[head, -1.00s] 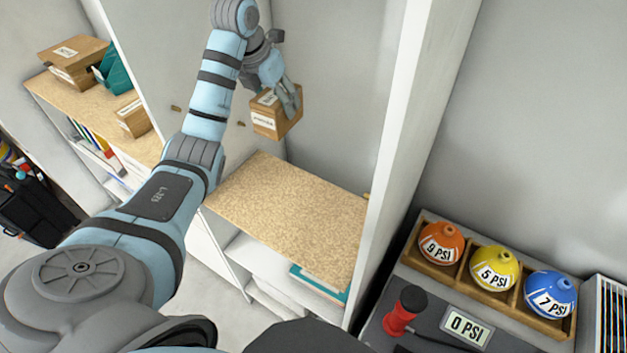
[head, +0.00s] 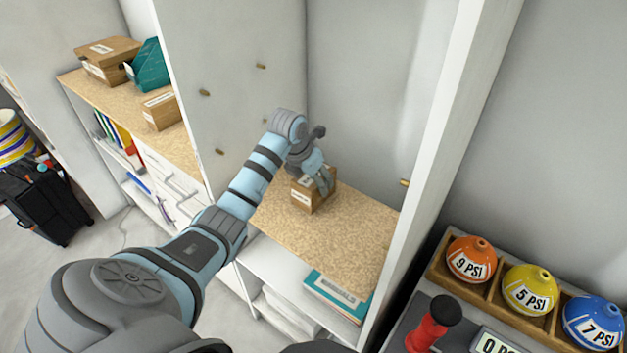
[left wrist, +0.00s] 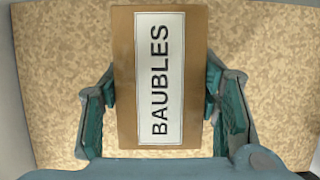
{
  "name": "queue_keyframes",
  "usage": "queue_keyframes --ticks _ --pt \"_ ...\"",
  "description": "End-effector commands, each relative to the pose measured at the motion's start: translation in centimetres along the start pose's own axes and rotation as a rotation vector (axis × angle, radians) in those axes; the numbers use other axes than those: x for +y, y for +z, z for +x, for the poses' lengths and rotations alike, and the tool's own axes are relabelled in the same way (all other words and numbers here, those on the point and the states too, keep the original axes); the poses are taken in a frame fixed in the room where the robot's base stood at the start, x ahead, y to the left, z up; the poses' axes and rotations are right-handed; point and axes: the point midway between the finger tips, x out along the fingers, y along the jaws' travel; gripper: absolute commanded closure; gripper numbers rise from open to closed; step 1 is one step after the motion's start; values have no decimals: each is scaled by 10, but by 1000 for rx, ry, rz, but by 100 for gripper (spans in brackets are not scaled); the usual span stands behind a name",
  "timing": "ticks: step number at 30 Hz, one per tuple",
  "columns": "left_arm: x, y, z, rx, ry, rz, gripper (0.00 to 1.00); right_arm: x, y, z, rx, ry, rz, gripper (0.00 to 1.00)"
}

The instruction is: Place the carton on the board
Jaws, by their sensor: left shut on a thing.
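The carton (head: 305,199) is a small brown box with white labels, low over or on the tan speckled board (head: 340,239) at its back part. I cannot tell whether its bottom touches the board. My left gripper (head: 323,183) is shut on the carton from above. In the left wrist view the carton (left wrist: 160,80) reads "BAUBLES" and sits between the two fingers, with the speckled board (left wrist: 60,60) behind it. My right gripper is not in view.
White side panels (head: 425,150) stand left and right of the board. The board's front and right are clear. Below it is a shelf with a teal book (head: 335,296). Boxes (head: 105,60) stand on a neighbouring shelf at left; coloured PSI balls (head: 471,259) sit at right.

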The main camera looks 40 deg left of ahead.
Motion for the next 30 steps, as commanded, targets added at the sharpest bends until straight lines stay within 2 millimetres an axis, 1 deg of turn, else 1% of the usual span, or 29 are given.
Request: queue_keyframes --ticks 6,9,10,13,23,26,29,30 --pt "0 0 0 -2 0 0 74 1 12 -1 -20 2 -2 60" --pt "0 -1 3 -1 0 0 74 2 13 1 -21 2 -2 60" --pt "0 -1 2 -1 0 0 41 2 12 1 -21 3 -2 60" --pt "0 -1 2 -1 0 0 25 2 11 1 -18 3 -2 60" --pt "0 0 0 -2 0 0 24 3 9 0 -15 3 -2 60" --pt "1 2 -10 -5 2 0 24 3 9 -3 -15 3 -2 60" --pt "1 2 -33 -6 4 2 24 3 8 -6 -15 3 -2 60" --pt "1 2 -45 -7 3 1 24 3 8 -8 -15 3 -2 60"
